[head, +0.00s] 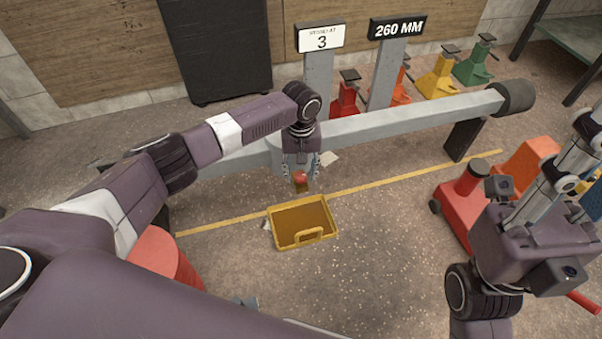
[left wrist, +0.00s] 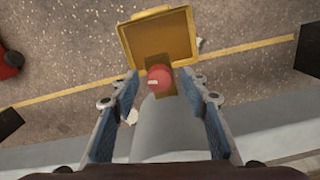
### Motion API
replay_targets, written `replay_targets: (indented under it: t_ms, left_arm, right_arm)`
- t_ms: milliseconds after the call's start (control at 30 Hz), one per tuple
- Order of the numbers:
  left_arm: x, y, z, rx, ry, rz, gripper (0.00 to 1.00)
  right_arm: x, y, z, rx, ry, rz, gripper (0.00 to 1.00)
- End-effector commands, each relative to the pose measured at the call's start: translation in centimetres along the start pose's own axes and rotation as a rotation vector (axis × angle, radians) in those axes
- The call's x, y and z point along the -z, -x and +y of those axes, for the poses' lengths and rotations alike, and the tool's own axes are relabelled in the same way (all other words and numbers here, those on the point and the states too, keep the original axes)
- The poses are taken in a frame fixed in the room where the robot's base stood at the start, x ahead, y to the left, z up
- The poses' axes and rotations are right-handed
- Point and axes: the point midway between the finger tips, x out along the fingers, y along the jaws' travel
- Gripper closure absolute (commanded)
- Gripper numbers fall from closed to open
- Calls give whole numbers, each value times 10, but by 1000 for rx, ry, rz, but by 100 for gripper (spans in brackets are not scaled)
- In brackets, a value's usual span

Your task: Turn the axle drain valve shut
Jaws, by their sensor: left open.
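The drain valve shows as a round red knob (head: 300,177) on a brass-coloured piece below the axle's thick middle. In the left wrist view the red knob (left wrist: 159,79), with a small pale mark, lies between the fingertips. My left gripper (head: 301,169) is open, one blue-grey finger on each side of the knob. The fingers look apart from it in the left wrist view (left wrist: 159,88). My right gripper is not clearly seen; my right arm is at the right edge.
A yellow tray (head: 333,224) sits on the floor below the valve, near a yellow floor line (head: 400,178). A red jack (head: 462,205) stands at right. Red, orange, yellow and green stands (head: 475,62) line the back. Signs read "3" (head: 321,40) and "260 MM" (head: 397,27).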

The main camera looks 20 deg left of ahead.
Motion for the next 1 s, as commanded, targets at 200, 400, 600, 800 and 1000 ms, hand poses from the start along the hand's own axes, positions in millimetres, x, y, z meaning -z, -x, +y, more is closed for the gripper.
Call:
replay_targets:
  t_ms: [200,400,600,800,1000]
  left_arm:
    - [0,0,0,0,-1,0,68]
    - [0,0,0,0,-1,0,90]
    - [0,1,0,0,-1,0,100]
    - [-1,2,0,-1,-13,-1,100]
    - [-1,4,0,-1,-42,-2,100]
  right_arm:
    - [0,0,0,0,0,0,74]
    - [0,0,0,0,0,0,74]
    - [0,-1,0,0,0,0,74]
    - [3,-5,0,-2,-1,3,74]
    - [1,5,1,-20,-6,-53,74]
